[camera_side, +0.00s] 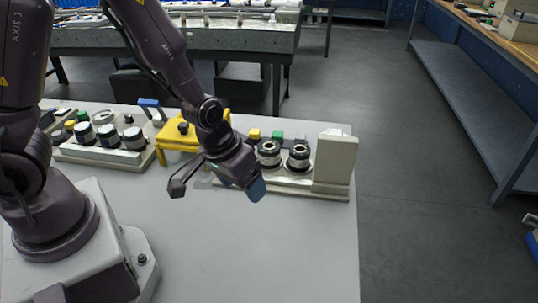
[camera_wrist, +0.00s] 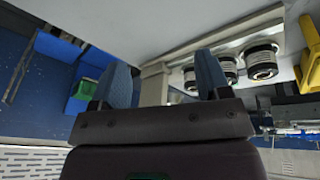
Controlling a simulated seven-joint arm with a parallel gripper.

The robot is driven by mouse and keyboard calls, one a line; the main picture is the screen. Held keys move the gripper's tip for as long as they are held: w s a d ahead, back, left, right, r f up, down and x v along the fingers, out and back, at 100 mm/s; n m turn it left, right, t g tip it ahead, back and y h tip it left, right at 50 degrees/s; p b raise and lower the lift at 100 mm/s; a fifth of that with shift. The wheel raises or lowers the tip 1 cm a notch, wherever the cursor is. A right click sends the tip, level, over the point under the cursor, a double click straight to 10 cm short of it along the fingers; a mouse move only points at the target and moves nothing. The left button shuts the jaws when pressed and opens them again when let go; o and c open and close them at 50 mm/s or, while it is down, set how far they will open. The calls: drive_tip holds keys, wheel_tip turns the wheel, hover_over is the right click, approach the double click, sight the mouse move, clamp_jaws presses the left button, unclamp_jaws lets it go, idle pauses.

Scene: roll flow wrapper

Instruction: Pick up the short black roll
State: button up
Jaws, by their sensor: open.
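My gripper (camera_side: 256,188) hangs open and empty in front of the beige station at the table's right, its blue fingertips angled down. Its two blue fingers stand apart in the wrist view (camera_wrist: 164,78). Two dark rolls with pale bands stand upright on that station, a left one (camera_side: 268,154) and a right one (camera_side: 299,157), just beyond the gripper. A small black piece (camera_side: 183,127) sits on a yellow stand (camera_side: 163,148), left of the gripper. I cannot tell which is the short black roll. The wrist view shows banded rolls (camera_wrist: 260,60) beside the fingers.
A tall beige block (camera_side: 333,164) rises at the station's right end. Yellow and green pieces (camera_side: 278,136) stand behind the rolls. A tray (camera_side: 78,153) with several rolls and knobs lies at the left. The table front (camera_side: 250,255) is clear.

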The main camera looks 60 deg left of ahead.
drive_tip(key=a+f, duration=0.1)
drive_tip(key=f, duration=0.1)
drive_tip(key=w+f+n+t+y, duration=0.1)
drive_tip(key=f, duration=0.1)
drive_tip(key=w+a+f+y, duration=0.1)
drive_tip(key=f, duration=0.1)
drive_tip(key=shift+a+f+n+t, duration=0.1)
drive_tip(key=shift+a+n+t, duration=0.2)
drive_tip(key=shift+t, duration=0.1)
drive_tip(key=shift+w+a+f+n+t+y, duration=0.2)
drive_tip(key=shift+w+a+f+t+y, duration=0.1)
drive_tip(key=shift+a+y, duration=0.2)
drive_tip(key=shift+w+a+f+n+t+y, duration=0.2)
drive_tip(key=shift+w+a+f+y, duration=0.1)
drive_tip(key=shift+a+y, duration=0.15)
drive_tip(key=w+a+r+n+t+y, duration=0.2)
drive_tip(key=w+a+r+t+y, duration=0.1)
drive_tip(key=a+r+t+y, duration=0.1)
approach(271, 146)
drive_tip(key=x, duration=0.7)
drive_tip(key=shift+w+a+f, duration=0.2)
drive_tip(key=shift+w+f, duration=0.05)
drive_tip(key=shift+f, duration=0.05)
drive_tip(key=c, duration=0.7)
